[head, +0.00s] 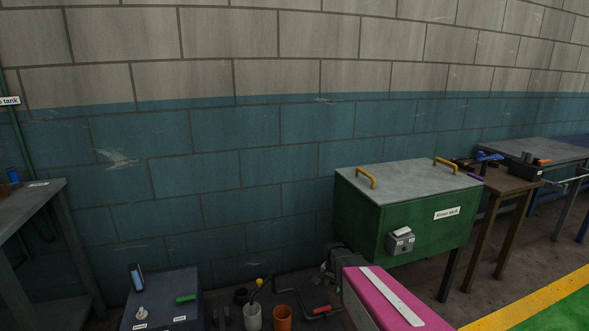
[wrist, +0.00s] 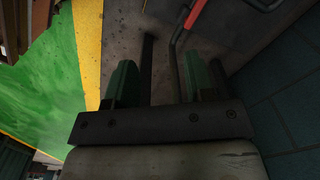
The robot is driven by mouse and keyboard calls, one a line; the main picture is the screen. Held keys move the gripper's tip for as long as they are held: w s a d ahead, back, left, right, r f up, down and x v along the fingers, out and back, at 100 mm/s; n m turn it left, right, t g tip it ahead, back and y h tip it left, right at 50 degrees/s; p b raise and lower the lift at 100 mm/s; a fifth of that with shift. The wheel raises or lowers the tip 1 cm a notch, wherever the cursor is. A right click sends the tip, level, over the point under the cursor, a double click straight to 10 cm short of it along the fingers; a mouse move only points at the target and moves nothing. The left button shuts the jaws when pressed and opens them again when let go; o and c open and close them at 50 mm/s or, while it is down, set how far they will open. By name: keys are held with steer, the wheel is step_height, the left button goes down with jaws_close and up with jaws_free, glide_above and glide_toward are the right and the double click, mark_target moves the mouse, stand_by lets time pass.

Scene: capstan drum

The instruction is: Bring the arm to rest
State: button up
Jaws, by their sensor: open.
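My gripper (wrist: 163,82) shows in the wrist view, with its two green-padded fingers spread apart and nothing visible between them. The wrist view is turned on its side, with the floor beyond the fingers and the block wall at the right.
A bent bar with a red grip (wrist: 195,14) lies beyond the fingers. Green floor (head: 560,316) is clear at right.

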steer(key=s+d+r+n, duration=0.2)
steer(key=s+r+n, duration=0.6)
steer(key=s+r, duration=0.6)
steer(key=shift+s+d+r, duration=0.15)
steer(key=shift+s+d, duration=0.25)
